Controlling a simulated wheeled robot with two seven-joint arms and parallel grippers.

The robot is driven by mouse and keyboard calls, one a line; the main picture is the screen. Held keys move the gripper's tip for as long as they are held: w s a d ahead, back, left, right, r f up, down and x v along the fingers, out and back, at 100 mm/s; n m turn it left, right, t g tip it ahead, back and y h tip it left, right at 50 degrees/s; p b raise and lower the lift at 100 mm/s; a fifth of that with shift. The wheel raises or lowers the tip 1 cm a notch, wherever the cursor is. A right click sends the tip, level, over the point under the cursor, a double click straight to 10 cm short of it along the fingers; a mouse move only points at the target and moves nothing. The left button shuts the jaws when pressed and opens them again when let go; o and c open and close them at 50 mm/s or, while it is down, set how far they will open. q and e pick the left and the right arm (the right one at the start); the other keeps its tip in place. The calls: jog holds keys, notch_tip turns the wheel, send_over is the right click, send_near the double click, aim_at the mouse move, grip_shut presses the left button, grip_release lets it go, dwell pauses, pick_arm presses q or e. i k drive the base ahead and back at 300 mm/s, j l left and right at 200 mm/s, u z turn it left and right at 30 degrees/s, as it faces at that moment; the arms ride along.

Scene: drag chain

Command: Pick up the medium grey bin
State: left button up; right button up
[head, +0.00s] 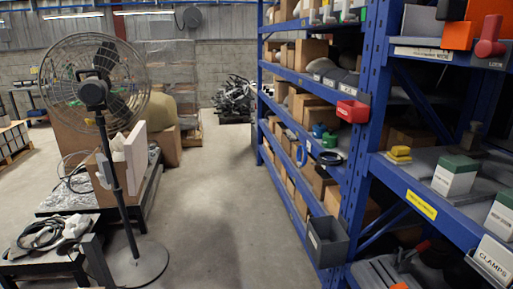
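A dark grey open-top bin (328,246) with a small white label on its left side sits at the aisle edge of the blue shelving (366,130), low in the right half of the head view. It appears upright and stands out from the shelf edge. I cannot tell for sure by size which one is the medium one. Neither of my grippers is in view, and nothing is seen touching these bins.
A red bin (353,111) sits on the shelf edge. A pedestal fan (96,90) and a cluttered low table (50,240) stand left. The concrete aisle (225,200) between is clear.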

aim_at(342, 79)
jog(key=i+j+z, duration=0.4)
jog(key=i, duration=0.15)
jog(key=i+j+z, duration=0.75)
jog(key=i+j, duration=0.25)
jog(key=i+j+z, duration=0.1)
jog(key=j, duration=0.35)
jog(key=i+j, duration=0.1)
jog(key=j, duration=0.3)
jog(key=k+z, duration=0.1)
jog(key=l, duration=0.05)
